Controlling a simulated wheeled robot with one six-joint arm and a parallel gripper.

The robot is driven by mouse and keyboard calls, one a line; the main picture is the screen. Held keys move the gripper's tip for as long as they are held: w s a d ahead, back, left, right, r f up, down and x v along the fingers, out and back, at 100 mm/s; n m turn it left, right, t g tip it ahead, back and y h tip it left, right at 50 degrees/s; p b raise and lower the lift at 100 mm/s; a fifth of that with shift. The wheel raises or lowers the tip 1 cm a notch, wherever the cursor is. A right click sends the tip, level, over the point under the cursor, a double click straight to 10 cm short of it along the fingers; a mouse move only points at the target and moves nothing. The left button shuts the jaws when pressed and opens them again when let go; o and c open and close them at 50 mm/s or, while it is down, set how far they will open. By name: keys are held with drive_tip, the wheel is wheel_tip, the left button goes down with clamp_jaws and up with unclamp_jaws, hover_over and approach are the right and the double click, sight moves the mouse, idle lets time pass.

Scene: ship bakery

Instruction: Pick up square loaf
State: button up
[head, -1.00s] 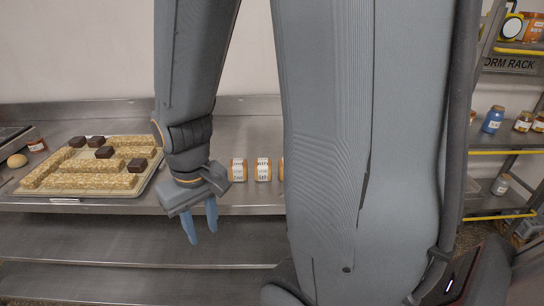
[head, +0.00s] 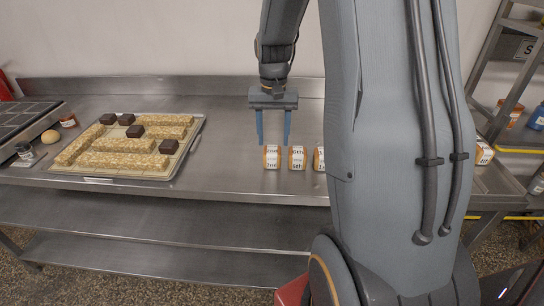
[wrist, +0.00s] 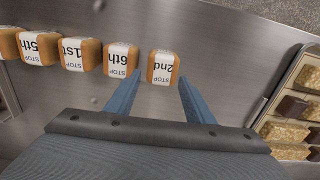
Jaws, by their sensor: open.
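Several small orange-brown square loaves with white paper bands stand in a row on the steel counter. The leftmost loaf (head: 271,160) is in the head view, with another loaf (head: 297,160) just right of it. My gripper (head: 273,142) is open, fingers pointing down, above and around the leftmost loaf's position. In the wrist view, the loaf banded "STOP 2nd" (wrist: 163,68) lies between the open fingertips of my gripper (wrist: 159,76). The loaf banded "STOP 6th" (wrist: 121,59) is close beside one finger. Contact with either loaf cannot be told.
A tray (head: 178,165) with long pale oat bars and dark blocks lies left on the counter (head: 230,180). A round bun (head: 50,137) and small jars are farther left. My arm hides the row's right part. Storage racks stand at the right.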

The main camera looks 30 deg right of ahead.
sight(272, 150)
drive_tip(key=shift+s+a+f+p, duration=0.15)
drive_tip(key=shift+f+p, duration=0.35)
drive_tip(key=shift+f, duration=1.1)
drive_tip(key=shift+s+a+f+p, duration=0.15)
drive_tip(key=shift+f+p, duration=0.35)
drive_tip(key=shift+f, duration=1.05)
drive_tip(key=shift+w, duration=0.1)
drive_tip(key=c, duration=0.7)
